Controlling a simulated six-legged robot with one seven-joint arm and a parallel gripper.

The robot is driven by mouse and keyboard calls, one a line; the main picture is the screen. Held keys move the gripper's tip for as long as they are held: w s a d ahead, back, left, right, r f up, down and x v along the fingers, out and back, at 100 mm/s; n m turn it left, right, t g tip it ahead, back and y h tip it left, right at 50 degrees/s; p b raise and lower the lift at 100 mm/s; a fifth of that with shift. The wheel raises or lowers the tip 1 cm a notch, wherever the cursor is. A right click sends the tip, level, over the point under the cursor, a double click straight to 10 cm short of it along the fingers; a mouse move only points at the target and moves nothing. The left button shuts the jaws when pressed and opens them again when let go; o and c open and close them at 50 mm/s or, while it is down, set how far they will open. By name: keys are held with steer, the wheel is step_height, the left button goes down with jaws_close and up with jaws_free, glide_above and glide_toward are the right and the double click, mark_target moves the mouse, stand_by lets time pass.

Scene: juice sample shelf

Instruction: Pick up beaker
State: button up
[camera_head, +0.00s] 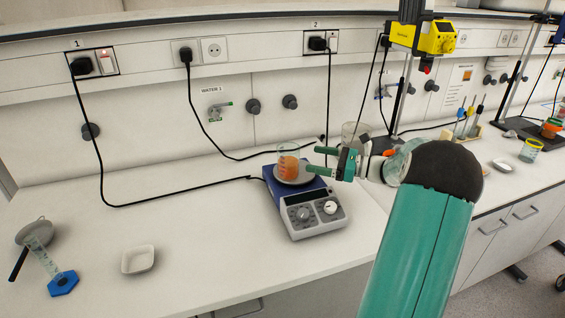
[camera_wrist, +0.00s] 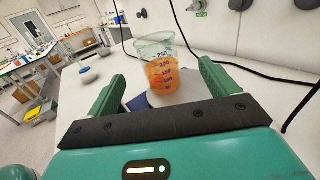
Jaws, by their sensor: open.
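A clear beaker (camera_head: 288,162) with orange liquid stands upright on the round plate of a blue and white hot plate (camera_head: 318,213). In the wrist view the beaker (camera_wrist: 160,72) is ahead, between the two green fingers and beyond their tips, with its volume marks facing me. My gripper (camera_head: 320,161) is open and empty, just to the right of the beaker, with its fingers pointing left at it. I see no contact between fingers and beaker. In the wrist view my gripper (camera_wrist: 162,80) hides the lower part of the hot plate.
A glass vessel (camera_head: 352,135) stands behind my gripper, next to a stand with a yellow device (camera_head: 434,38). Black cables run along the bench behind the hot plate. A white dish (camera_head: 138,259) and a blue-based cylinder (camera_head: 62,282) are at left. The bench left of the hot plate is mostly clear.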

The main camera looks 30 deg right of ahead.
mark_target(283, 155)
steer(key=x, duration=0.5)
steer(key=shift+w+a+f, duration=0.1)
steer(key=shift+w+a, duration=0.15)
steer(key=shift+w, duration=0.05)
steer(key=x, duration=0.5)
steer(key=shift+a, duration=0.35)
steer(key=c, duration=1.2)
